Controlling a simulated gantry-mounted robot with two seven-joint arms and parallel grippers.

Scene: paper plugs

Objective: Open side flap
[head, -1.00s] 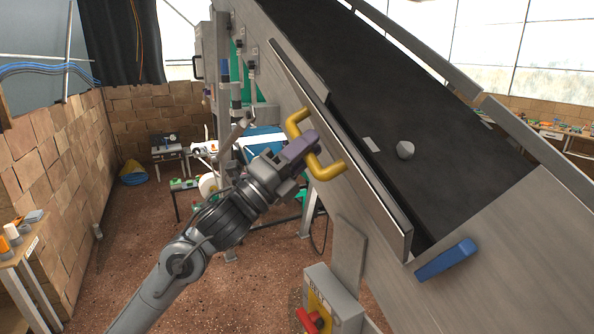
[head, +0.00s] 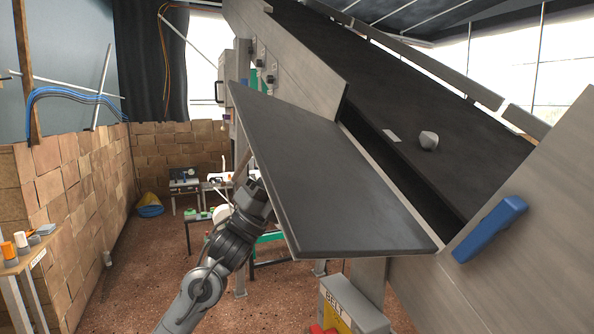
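The side flap (head: 325,175) of the sloping conveyor is swung outward and down, tilted away from the frame, with its dark inner face toward me. A gap is open along the conveyor's side behind it. My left gripper (head: 254,198) is at the flap's outer left side; its fingers are hidden behind the flap, so I cannot see whether they hold anything. The flap's yellow handle is hidden too. A blue latch (head: 490,228) sits on the conveyor's side panel, right of the flap. My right gripper is not in view.
A grey stone-like lump (head: 429,140) and a small pale piece (head: 391,135) lie on the dark belt (head: 350,70). A box marked BELT (head: 350,307) stands below the flap. A brick wall (head: 75,190) and small table (head: 25,258) are left; reddish floor lies between.

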